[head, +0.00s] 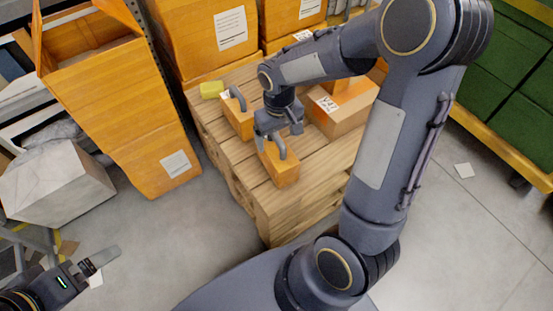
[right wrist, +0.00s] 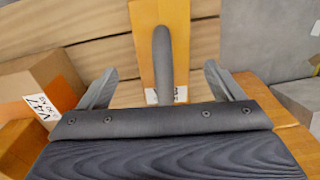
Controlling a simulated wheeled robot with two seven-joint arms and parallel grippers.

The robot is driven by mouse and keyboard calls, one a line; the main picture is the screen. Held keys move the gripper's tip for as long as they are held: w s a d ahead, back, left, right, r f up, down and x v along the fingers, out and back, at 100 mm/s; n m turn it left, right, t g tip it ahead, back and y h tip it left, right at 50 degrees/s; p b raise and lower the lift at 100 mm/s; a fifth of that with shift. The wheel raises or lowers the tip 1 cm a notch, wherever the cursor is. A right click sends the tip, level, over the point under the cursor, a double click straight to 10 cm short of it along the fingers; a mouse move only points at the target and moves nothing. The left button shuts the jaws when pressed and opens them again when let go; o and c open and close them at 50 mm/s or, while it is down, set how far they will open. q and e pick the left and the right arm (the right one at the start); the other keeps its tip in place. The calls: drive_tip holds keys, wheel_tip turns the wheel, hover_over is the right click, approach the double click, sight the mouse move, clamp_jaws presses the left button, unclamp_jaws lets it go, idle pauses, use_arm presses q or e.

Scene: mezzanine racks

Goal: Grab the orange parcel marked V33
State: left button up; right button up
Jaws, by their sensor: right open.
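A small orange parcel (head: 281,171) with a grey arched handle stands near the front of the wooden pallet (head: 262,207). My right gripper (head: 271,143) is directly over it. In the right wrist view, the open fingers of the right gripper (right wrist: 161,84) are on either side of the handle of the orange parcel (right wrist: 179,20), apart from it. Its label is mostly covered by my gripper, so I cannot read the mark. A second orange parcel (head: 235,122) with a handle and white label stands behind and left; its mark is too small to read. My left gripper (head: 98,262) is at the lower left, away from the pallet.
A brown carton marked V47 (head: 335,121) stands right of my right gripper, also in the right wrist view (right wrist: 33,78). A yellow block (head: 211,89) lies at the pallet's back left. Large orange boxes (head: 213,42) stand behind; green crates (head: 505,65) are at right.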

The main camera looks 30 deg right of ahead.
sight(276, 148)
drive_tip(key=f, duration=0.1)
drive_tip(key=f+b, duration=0.1)
drive_tip(key=f, duration=0.1)
drive_tip(key=f+b, duration=0.1)
drive_tip(key=f, duration=0.1)
drive_tip(key=shift+w+a, duration=0.2)
drive_tip(key=shift+w, duration=0.05)
drive_tip(key=shift+r, duration=0.1)
drive_tip(key=c, duration=1.7)
drive_tip(key=shift+c, duration=0.5)
drive_tip(key=shift+r, duration=0.1)
